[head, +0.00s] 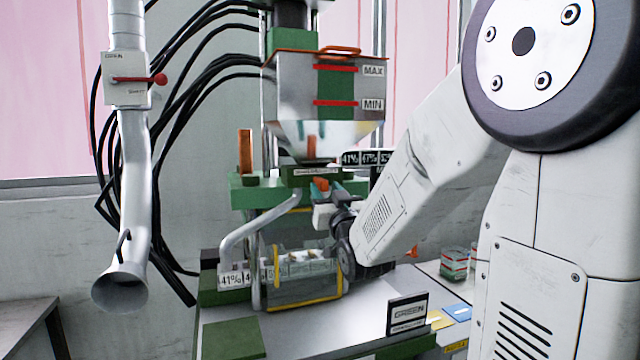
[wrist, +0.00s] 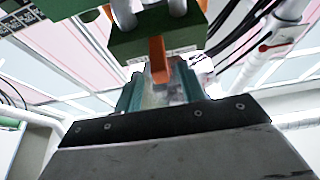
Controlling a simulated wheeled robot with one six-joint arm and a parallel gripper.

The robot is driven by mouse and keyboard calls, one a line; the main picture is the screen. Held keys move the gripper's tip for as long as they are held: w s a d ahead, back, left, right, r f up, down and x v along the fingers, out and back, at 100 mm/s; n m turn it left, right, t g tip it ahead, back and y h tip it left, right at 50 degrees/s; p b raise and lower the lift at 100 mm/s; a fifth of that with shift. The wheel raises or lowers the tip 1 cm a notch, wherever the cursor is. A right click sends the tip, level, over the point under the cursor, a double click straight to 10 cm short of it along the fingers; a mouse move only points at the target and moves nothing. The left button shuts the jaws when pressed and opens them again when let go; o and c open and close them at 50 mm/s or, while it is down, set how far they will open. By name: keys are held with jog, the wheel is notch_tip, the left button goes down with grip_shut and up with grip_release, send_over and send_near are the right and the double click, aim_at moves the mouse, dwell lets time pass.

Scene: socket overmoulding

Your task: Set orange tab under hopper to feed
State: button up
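The hopper (head: 318,95) is a grey metal funnel with a green stripe and red MAX and MIN marks. Under it is a green block (head: 310,171), which also shows at the top of the wrist view (wrist: 160,40). A small orange tab (head: 320,184) sticks out below the block, and it shows in the wrist view (wrist: 159,62) too. My gripper (wrist: 158,88) has two teal fingers standing apart, one on each side of the tab with a gap between. In the head view my gripper (head: 328,190) is right at the tab. Contact cannot be told.
A green ledge (head: 260,192) with an upright orange bar (head: 245,150) is left of the block. A curved pipe (head: 245,228) and a clear-walled unit (head: 303,280) lie below. A sign (head: 407,314) stands on the bench. A duct (head: 133,190) hangs at left.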

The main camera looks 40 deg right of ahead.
aim_at(325, 188)
jog(key=shift+x, duration=2)
